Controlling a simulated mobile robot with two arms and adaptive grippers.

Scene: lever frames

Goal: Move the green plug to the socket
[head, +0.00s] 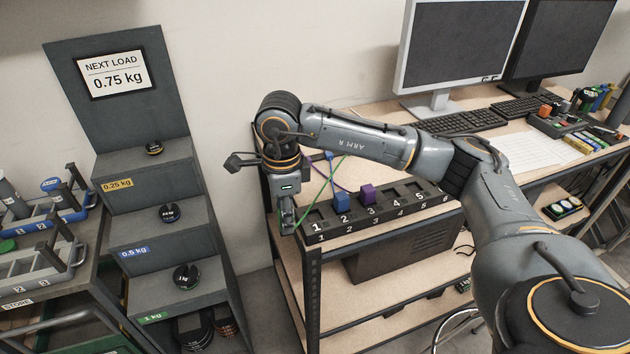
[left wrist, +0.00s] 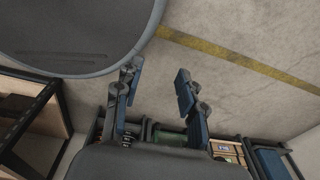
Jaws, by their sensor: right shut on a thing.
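A dark socket strip (head: 384,223), numbered 1 to 6, lies along the bench's front edge. A blue plug (head: 341,201) stands at socket 2 and a purple plug (head: 367,193) at socket 3. Socket 1 (head: 319,212) and those from 4 on look empty. My right gripper (head: 288,226) points down, just left of the strip's left end, and is shut on the green plug. The plug is mostly hidden by the fingers; its green cable (head: 323,187) runs up to the right. My left gripper (left wrist: 157,80) is open and empty in the left wrist view.
Keyboards (head: 462,124) and monitors (head: 455,47) stand at the back of the bench (head: 400,110). A stepped weight rack (head: 150,225) with a 0.75 kg sign stands left of the bench. My right arm crosses over the bench.

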